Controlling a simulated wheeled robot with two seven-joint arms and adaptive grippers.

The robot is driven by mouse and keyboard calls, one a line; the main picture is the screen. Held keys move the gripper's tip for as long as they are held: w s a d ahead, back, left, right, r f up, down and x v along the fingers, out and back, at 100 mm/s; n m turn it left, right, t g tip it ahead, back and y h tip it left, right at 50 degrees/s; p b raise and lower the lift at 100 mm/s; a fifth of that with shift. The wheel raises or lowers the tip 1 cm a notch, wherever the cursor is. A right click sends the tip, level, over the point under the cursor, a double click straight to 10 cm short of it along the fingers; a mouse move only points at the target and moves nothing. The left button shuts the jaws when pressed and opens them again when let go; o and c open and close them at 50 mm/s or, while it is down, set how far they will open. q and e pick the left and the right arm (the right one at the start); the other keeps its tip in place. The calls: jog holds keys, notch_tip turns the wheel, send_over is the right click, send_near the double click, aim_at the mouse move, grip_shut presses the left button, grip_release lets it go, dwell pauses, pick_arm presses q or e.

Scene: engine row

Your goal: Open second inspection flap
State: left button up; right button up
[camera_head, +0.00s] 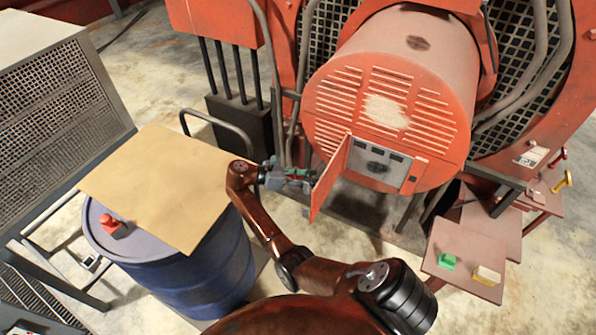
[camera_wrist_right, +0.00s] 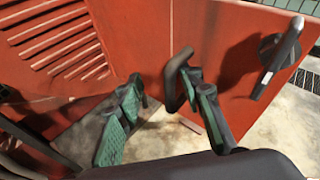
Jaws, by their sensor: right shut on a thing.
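The inspection flap (camera_head: 330,178) is a red panel on the front of the red cylindrical engine housing (camera_head: 385,100). It stands swung outward at its left edge, and a grey panel with dark slots (camera_head: 378,163) shows behind it. My right gripper (camera_head: 289,176) is at the flap's left side. In the right wrist view, the flap (camera_wrist_right: 230,35) carries a dark curved handle (camera_wrist_right: 176,78) and a black lever (camera_wrist_right: 278,58). My left gripper is not in view.
A blue barrel (camera_head: 185,275) with a tan board (camera_head: 160,185) on top stands left of my arm. A grey mesh cabinet (camera_head: 60,95) is farther left. Concrete floor shows between.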

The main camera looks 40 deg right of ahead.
jog(key=w+a+b, duration=0.1)
jog(key=w+b, duration=0.1)
jog(key=w, duration=0.4)
jog(key=shift+w+a, duration=0.15)
jog(key=shift+a, duration=0.2)
jog(key=shift+r, duration=0.1)
dwell(0.4)
jog(key=shift+p, duration=0.55)
jog(key=shift+w, duration=0.1)
